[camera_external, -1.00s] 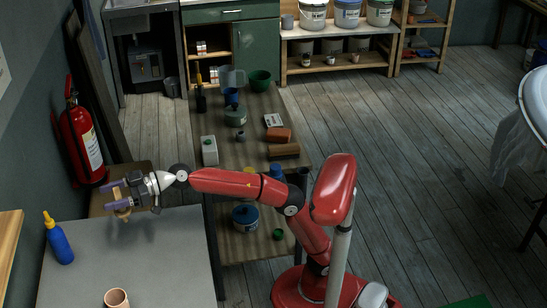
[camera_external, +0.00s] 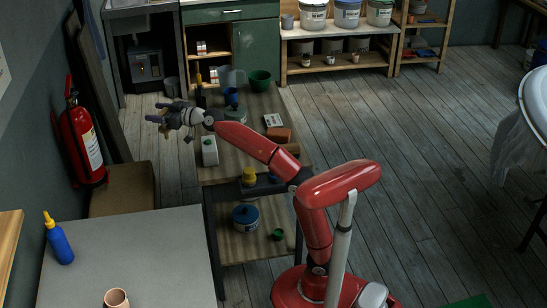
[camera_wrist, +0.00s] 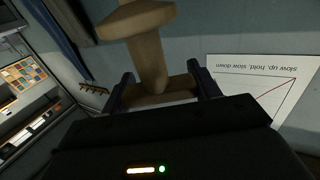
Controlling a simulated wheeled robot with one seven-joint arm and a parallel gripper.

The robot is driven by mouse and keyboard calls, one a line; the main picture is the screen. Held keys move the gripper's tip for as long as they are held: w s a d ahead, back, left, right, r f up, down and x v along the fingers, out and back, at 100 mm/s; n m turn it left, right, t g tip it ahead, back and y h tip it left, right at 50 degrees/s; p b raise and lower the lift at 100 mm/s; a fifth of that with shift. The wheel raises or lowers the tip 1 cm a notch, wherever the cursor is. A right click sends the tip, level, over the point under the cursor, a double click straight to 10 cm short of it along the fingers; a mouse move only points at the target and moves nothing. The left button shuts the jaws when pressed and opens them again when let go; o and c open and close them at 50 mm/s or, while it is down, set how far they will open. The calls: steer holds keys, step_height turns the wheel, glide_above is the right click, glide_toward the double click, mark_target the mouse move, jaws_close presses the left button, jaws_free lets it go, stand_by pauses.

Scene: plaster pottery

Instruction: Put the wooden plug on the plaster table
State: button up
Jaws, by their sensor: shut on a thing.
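My gripper (camera_external: 161,116) is raised at the upper left in the external view, beyond the far edge of the grey-topped table. In the wrist view my gripper (camera_wrist: 160,90) is shut on the wooden plug (camera_wrist: 150,55), a pale brown piece with a wide flared end and a narrower stem.
A blue bottle (camera_external: 59,240) and a terracotta cup (camera_external: 117,299) stand on the grey table. A narrow wooden bench (camera_external: 232,180) holds several pots and blocks. A brown box-like seat (camera_external: 122,190) and a red fire extinguisher (camera_external: 82,140) are at the left.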

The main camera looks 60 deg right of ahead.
steer(key=s+d+m+h, duration=0.3)
steer(key=d+h, duration=0.1)
steer(key=d, duration=0.9)
steer(key=s+d+m+h, duration=0.2)
steer(key=s+d+h, duration=0.15)
steer(key=d, duration=0.85)
steer(key=s+d+m+h, duration=0.25)
steer(key=d+h, duration=0.25)
steer(key=d, duration=0.8)
step_height(320, 180, down, 19)
steer(key=b, duration=1.3)
steer(key=shift+f+m+g, duration=0.15)
steer(key=shift+m+g, duration=0.15)
steer(key=shift+m, duration=0.05)
steer(key=o, duration=1)
steer(key=shift+w+a, duration=0.1)
steer(key=shift+c, duration=0.2)
